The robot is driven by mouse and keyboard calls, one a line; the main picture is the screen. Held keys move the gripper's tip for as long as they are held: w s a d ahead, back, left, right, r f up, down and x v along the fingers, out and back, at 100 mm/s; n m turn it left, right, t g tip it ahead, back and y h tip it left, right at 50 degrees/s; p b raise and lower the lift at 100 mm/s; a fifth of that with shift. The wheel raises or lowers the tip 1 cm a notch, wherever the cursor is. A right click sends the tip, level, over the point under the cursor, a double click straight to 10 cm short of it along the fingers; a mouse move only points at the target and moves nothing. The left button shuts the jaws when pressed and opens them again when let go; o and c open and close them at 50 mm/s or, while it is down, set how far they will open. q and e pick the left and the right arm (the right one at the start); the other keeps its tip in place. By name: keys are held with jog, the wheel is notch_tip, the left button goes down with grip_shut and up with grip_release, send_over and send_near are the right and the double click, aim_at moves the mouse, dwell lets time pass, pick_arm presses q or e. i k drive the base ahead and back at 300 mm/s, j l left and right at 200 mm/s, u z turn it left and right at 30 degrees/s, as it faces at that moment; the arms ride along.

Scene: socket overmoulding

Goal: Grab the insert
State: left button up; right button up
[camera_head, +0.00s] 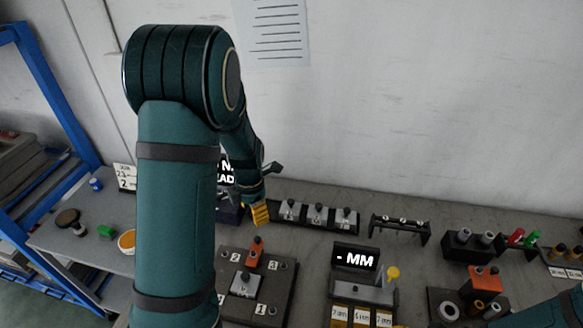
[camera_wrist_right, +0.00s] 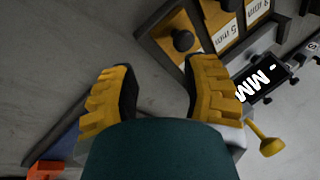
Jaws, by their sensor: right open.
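I cannot tell for sure which part is the insert. Small metal pieces sit in a dark rack (camera_head: 315,227) by the wall, and others stand on a dark stand (camera_head: 400,225) to its right. My left gripper (camera_head: 260,213) has yellow fingertips low beside the left end of the first rack; its own arm partly hides it, and its opening does not show. My right gripper (camera_wrist_right: 160,92) is open and empty in the right wrist view, with bare grey surface between its yellow fingers. It is outside the head view.
A display unit (camera_head: 356,260) has labelled drawers (camera_head: 360,318) below and a yellow knob (camera_head: 392,272) beside it; the drawers lie close to my right gripper's finger. A numbered fixture plate (camera_head: 283,290) holds an orange clamp (camera_head: 255,255). Dark blocks with cylinders (camera_head: 470,243) stand at right.

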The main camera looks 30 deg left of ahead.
aim_at(245, 285)
jog(key=k, duration=1)
